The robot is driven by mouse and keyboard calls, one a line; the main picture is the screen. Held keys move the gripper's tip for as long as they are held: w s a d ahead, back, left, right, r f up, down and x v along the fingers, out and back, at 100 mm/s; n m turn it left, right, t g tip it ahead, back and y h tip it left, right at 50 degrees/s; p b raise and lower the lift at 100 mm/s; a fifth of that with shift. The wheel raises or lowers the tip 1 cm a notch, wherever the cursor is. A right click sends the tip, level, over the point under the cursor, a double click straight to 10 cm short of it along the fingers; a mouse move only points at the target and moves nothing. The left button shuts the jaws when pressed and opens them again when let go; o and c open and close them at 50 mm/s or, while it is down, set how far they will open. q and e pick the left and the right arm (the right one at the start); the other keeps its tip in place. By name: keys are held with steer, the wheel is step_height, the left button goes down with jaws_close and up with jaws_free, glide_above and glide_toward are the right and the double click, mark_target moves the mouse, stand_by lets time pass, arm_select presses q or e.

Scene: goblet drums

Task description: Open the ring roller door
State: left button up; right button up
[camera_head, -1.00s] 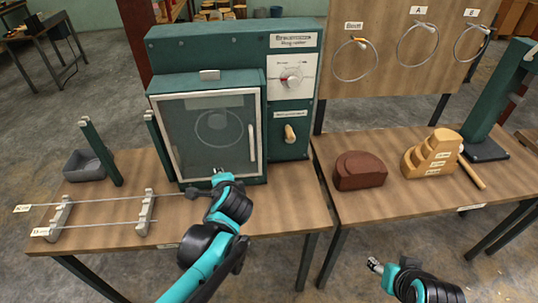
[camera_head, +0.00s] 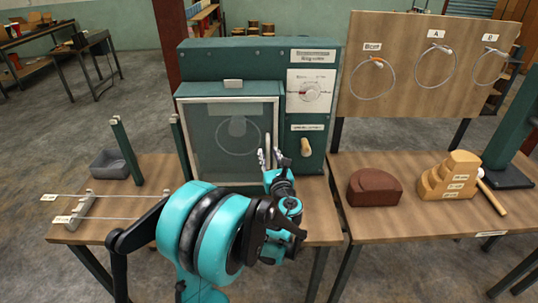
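The ring roller (camera_head: 256,56) is a dark green machine on the left table. Its glazed door (camera_head: 232,142) with a pale frame is shut, and a ring shape shows behind the glass. The upright door handle (camera_head: 268,148) is on the door's right side. My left gripper (camera_head: 271,158) points up at the handle's lower part with its fingers spread. It appears to overlap the handle in the picture; I cannot tell whether it touches it. My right gripper is out of view.
A dial (camera_head: 311,92) and a wooden knob (camera_head: 306,148) are right of the door. A rack with rods (camera_head: 80,212) and a grey bin (camera_head: 110,164) are at left. A brown block (camera_head: 375,188) and a stepped wooden block (camera_head: 448,178) stand on the right table.

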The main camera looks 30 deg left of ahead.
arm_select(q)
steer(key=shift+x, duration=1.05)
jaws_close()
